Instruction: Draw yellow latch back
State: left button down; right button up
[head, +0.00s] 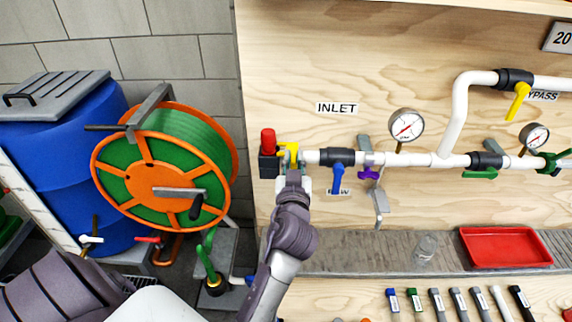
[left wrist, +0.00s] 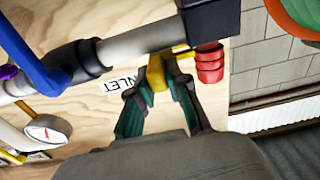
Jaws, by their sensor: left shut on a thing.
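The yellow latch (head: 289,148) sits at the left end of the white pipe, beside a black block (head: 269,166) with a red ribbed piece (head: 268,141) on it. My left gripper (head: 294,168) is at the latch, reaching up from below and covering part of it. In the left wrist view the latch (left wrist: 156,73) lies between the two green-padded fingertips of the left gripper (left wrist: 163,90), which is shut on it. The black block (left wrist: 211,20) and red piece (left wrist: 210,62) are right beside it there. My right gripper is not in view.
A blue-handled valve (head: 338,178) and a purple valve (head: 368,174) are just right on the same pipe, with a pressure gauge (head: 407,125) above. A green hose reel (head: 165,175) stands close on the left. A grey shelf (head: 350,256) runs below, with a red tray (head: 505,247).

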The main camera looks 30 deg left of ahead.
pick_arm(q)
jog(key=shift+d, duration=0.1)
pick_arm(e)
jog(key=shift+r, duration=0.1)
pick_arm(q)
jog(key=c, duration=1.2)
grip_release()
jog(key=shift+w, duration=0.1)
jog(key=shift+o, duration=0.4)
jog(key=shift+w+d, duration=0.1)
jog(key=shift+d, duration=0.1)
jog(key=shift+a, duration=0.1)
notch_tip(320, 180, up, 10)
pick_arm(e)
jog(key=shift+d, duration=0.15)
pick_arm(q)
jog(key=shift+f, duration=0.1)
